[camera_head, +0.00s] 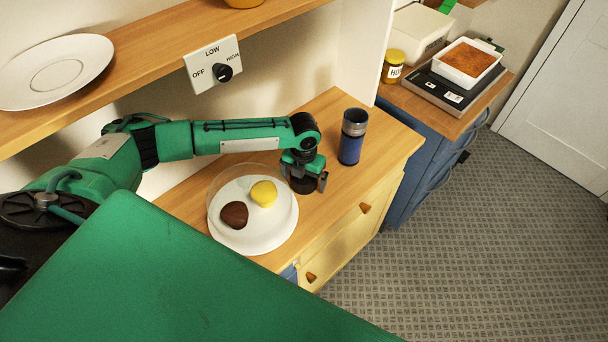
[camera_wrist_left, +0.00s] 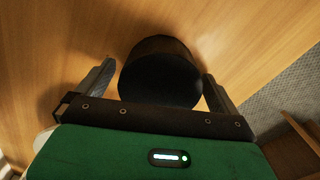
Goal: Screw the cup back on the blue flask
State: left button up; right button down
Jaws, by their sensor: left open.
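The blue flask (camera_head: 350,148) stands upright on the wooden counter, right of my left gripper. Its upper part is grey with a dark top, and no cup sits over it. My left gripper (camera_head: 306,184) points down over the counter between the flask and a white plate. It is open. In the left wrist view a dark, round cup-like thing (camera_wrist_left: 160,80) lies between the spread fingers, close to the right one. In the head view it is mostly hidden by the gripper. My right gripper is not in view.
A white plate (camera_head: 245,239) under a clear dome holds a brown and a yellow item, close left of my gripper. A shelf (camera_head: 130,64) with a large plate (camera_head: 55,70) is above. The counter's front edge is near. A scale with a dish (camera_head: 468,62) stands far right.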

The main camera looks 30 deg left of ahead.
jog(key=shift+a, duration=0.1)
pick_arm(q)
jog(key=c, duration=1.1)
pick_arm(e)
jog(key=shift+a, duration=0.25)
pick_arm(q)
jog(key=shift+o, duration=0.2)
notch_tip(320, 180, up, 10)
jog(key=b, duration=0.2)
jog(key=shift+b, duration=0.4)
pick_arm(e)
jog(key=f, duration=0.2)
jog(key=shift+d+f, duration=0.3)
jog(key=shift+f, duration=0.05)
